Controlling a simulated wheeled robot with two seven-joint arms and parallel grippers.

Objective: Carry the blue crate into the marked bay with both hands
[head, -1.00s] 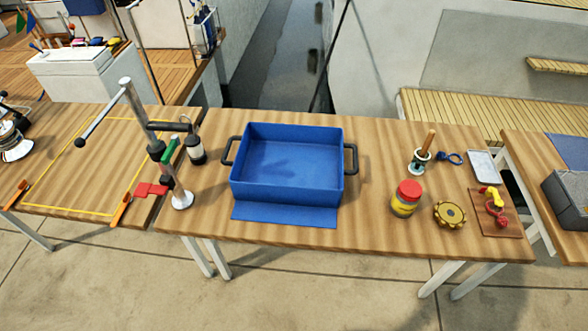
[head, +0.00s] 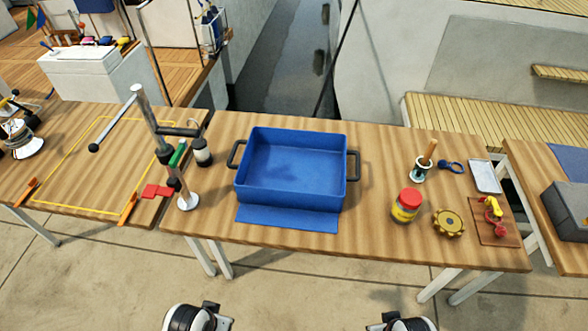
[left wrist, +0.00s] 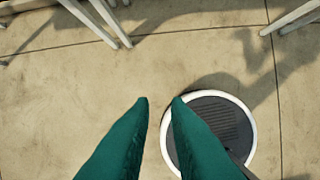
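The blue crate (head: 290,193) is an open, empty box with a dark handle on its left (head: 237,154) and right (head: 353,166) sides. It stands on the middle wooden table, and a flat blue strip (head: 287,218) lies along its front. The marked bay (head: 85,180) is a yellow outline on the left table, with nothing standing inside it. My left gripper (left wrist: 160,100) shows in the left wrist view as two green fingers, apart and empty, above the floor. In the head view only parts of my two arms show at the bottom edge, well short of the crate; the right fingers are out of sight.
Orange clips (head: 128,209) and a red piece (head: 158,191) are near the bay. A red-lidded jar (head: 407,206) and brass gear (head: 448,223) stand right of the crate.

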